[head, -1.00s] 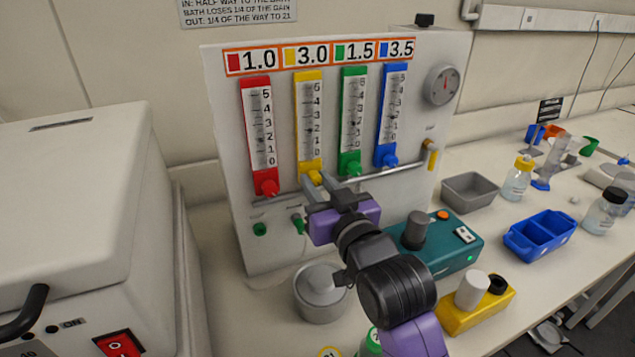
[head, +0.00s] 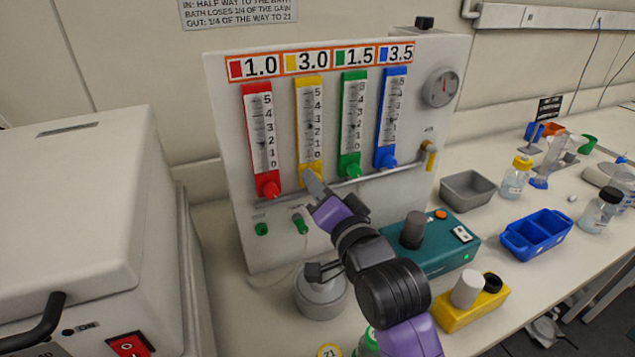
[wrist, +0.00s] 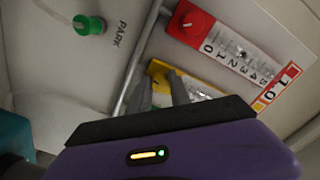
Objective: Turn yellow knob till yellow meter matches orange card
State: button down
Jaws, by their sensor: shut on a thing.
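The yellow meter (head: 310,125) stands on the white panel, second from the left. Its dark float looks to be between 2 and 3, but is too small to read surely. The orange-bordered card (head: 305,61) above it shows a yellow square and 3.0. My gripper (head: 313,183) is shut on the yellow knob at the meter's foot and mostly hides it in the head view. In the wrist view, my gripper's fingers (wrist: 162,90) sit on either side of the yellow knob (wrist: 157,69), with the meter's scale partly hidden behind them.
The red meter (head: 260,125) and green meter (head: 351,115) flank it closely, with the blue meter (head: 391,110) farther right. A metal rail (head: 350,183) runs below the meters. A teal device (head: 450,245) and grey pot (head: 322,300) stand below my arm.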

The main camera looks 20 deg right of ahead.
jog(key=shift+m, duration=1.9)
jog(key=c, duration=1.2)
grip_release()
jog(key=shift+r, duration=0.2)
